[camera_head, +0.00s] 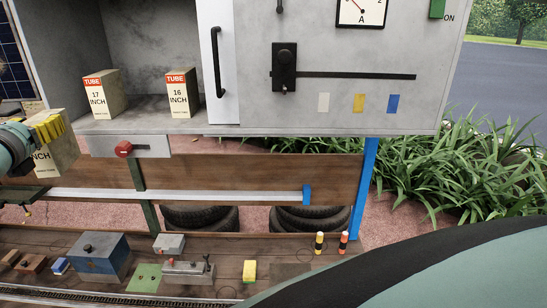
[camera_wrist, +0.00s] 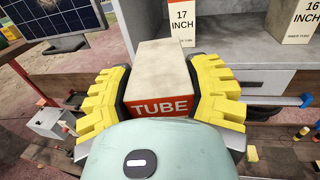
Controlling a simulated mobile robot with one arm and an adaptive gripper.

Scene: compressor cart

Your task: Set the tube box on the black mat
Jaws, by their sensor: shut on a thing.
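My gripper (camera_head: 45,130), with yellow ribbed fingers, is at the left edge of the head view. It is shut on a tan tube box (camera_head: 58,158), held in the air in front of the cabinet shelf. In the wrist view the fingers (camera_wrist: 162,85) press on both sides of this box (camera_wrist: 158,62), and its red TUBE band faces the camera. Its number is hidden.
Two tube boxes, 17 inch (camera_head: 98,98) and 16 inch (camera_head: 182,95), stand on the cabinet shelf (camera_head: 145,108). The deck holds a blue box (camera_head: 98,262), a green plate (camera_head: 145,278), a yellow block (camera_head: 249,271) and small striped posts (camera_head: 343,241). A white rail (camera_head: 180,194) runs above it.

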